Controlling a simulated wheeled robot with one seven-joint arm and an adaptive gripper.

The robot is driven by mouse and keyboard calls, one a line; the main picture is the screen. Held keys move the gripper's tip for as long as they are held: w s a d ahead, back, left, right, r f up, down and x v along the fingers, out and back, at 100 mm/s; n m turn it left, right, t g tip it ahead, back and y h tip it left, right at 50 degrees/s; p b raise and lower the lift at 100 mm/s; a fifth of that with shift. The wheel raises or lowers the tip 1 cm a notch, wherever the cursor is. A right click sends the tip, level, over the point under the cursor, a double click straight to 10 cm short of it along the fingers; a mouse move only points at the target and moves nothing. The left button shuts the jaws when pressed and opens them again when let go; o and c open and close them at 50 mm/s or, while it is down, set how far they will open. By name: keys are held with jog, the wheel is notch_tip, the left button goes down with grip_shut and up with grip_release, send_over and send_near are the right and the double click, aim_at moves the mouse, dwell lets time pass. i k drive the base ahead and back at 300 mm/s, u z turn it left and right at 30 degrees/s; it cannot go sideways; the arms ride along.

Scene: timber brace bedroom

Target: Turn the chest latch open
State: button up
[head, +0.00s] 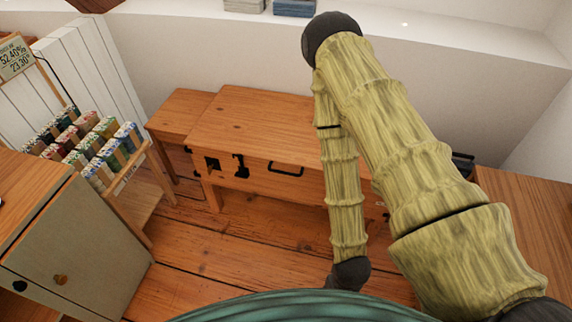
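The wooden chest (255,115) stands against the far wall with its lid down. A dark fitting that looks like the latch (241,167) is on the upper front, left of a dark bar handle (286,170). Another dark fitting (212,164) sits just left of it. They are too small here to tell how the latch is turned. My arm crosses the view in front of the chest's right part and hides some of it. The arm bends down to a dark joint near the bottom centre. My gripper is not in view.
A cabinet (75,245) stands at the left front, with a rack of small coloured rolls (95,150) behind it. A wooden surface (530,210) is at the right. Bare plank floor (200,255) lies before the chest.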

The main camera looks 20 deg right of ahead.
aim_at(242, 174)
jog(key=z, duration=1.1)
jog(key=k, duration=0.75)
jog(key=u, duration=1.75)
jog(key=i, duration=0.5)
